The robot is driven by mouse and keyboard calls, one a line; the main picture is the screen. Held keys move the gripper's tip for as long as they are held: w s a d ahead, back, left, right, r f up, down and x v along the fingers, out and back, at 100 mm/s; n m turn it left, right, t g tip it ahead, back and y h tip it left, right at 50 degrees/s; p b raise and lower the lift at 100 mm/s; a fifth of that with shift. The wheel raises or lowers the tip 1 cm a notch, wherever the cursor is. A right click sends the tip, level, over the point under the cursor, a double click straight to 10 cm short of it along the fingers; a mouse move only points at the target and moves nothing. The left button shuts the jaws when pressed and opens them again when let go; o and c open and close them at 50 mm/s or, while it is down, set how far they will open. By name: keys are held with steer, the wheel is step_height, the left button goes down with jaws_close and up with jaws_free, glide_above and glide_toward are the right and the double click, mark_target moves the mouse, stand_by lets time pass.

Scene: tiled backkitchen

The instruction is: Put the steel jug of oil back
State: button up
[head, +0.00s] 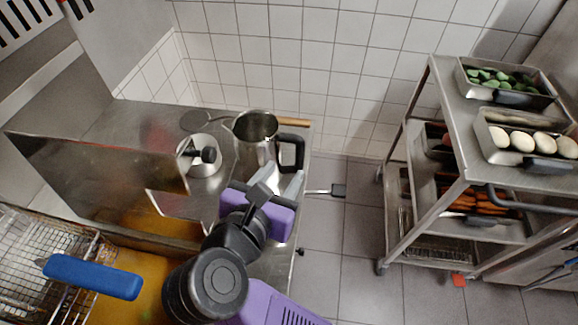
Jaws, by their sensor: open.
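The steel jug (250,144) stands upright on the steel counter (122,122). Its black handle (291,152) points to the right. My gripper (281,186) is open, just in front of the jug and below its handle in the picture. I cannot tell whether a finger touches the jug. The inside of the jug looks dark, and I cannot make out the oil level. My wrist and arm hide part of the counter in front of the jug.
A steel pot with a black knob (205,157) stands left of the jug. A fryer basket with a blue handle (92,276) is at the lower left, by orange oil (140,268). A trolley (432,183) with food trays stands right, across open tiled floor (345,232).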

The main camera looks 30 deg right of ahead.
steer(key=shift+s+a+r, duration=0.15)
steer(key=shift+s+a, duration=0.05)
steer(key=s+d+r+n+t+h, duration=0.3)
steer(key=s+d+r+n+t, duration=0.1)
steer(key=s+d+n, duration=0.3)
steer(key=s+d+r+n+t+h, duration=0.35)
steer(key=s+d+n, duration=0.25)
steer(key=n, duration=0.2)
steer(key=s+a+f+n+y, duration=0.2)
steer(key=s+f+n+y, duration=0.2)
steer(key=n, duration=0.6)
steer(key=s+a+f+n+g+y, duration=0.1)
steer(key=s+f+n+y, duration=0.4)
steer(key=n, duration=0.5)
steer(key=s+a+f+n+g+y, duration=0.1)
steer(key=s+a+f+n+y, duration=0.2)
steer(key=n+y, duration=0.4)
steer(key=s+f+n, duration=0.1)
steer(key=s+n, duration=0.1)
steer(key=n, duration=0.1)
steer(key=shift+a+f+n, duration=0.15)
steer(key=shift+a+n, duration=0.1)
steer(key=shift+n, duration=0.05)
